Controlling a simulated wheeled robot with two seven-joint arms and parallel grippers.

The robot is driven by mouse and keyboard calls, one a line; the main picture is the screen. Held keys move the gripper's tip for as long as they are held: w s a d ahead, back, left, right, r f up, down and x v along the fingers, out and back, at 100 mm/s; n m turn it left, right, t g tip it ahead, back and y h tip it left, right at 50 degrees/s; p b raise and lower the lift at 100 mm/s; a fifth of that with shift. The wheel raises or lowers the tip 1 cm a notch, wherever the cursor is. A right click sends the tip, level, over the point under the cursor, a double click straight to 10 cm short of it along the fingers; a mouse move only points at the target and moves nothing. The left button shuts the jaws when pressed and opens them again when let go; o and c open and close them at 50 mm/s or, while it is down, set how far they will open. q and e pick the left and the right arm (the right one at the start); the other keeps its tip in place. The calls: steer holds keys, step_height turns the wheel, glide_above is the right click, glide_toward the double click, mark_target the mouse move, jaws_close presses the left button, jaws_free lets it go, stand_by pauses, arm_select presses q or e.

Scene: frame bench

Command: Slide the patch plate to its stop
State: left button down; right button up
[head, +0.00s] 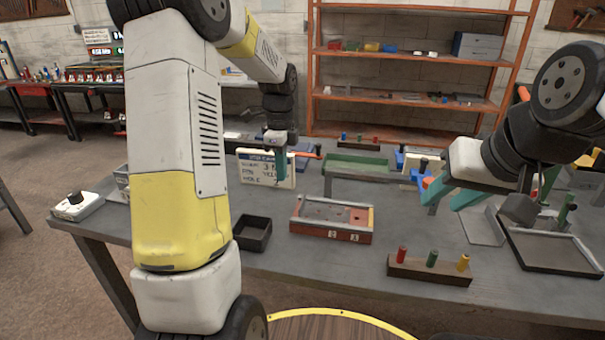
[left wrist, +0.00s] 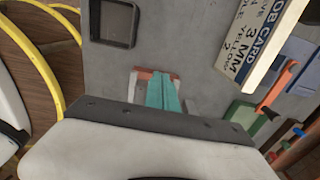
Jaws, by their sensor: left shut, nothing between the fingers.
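A low red-sided frame (head: 332,234) stands on the bench in the middle of the head view. A grey plate (head: 322,209) with small dark marks lies inside it, with a reddish-brown area (head: 358,216) at its right end. I cannot tell for sure which part is the patch plate. My left gripper (head: 281,177) is shut and empty, pointing down above and behind the frame's left end. In the left wrist view its teal fingers (left wrist: 164,82) cover much of the red-ended frame (left wrist: 143,72). My right gripper (head: 450,198) looks open, with teal fingers apart above the bench at right.
A dark empty tray (head: 253,233) stands left of the frame. A block with red, green and yellow pegs (head: 430,269) is at front right. A job card (head: 251,169) and a green tray (head: 356,166) stand behind. A dark-framed tray (head: 550,252) is at far right.

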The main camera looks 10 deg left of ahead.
mark_target(317, 213)
arm_select(q)
step_height(317, 213, down, 9)
steer(key=shift+r, duration=0.1)
steer(key=d, duration=0.3)
steer(key=shift+s+d, duration=0.1)
steer(key=shift+d, duration=0.4)
steer(key=d, duration=0.6)
steer(key=shift+s, duration=0.15)
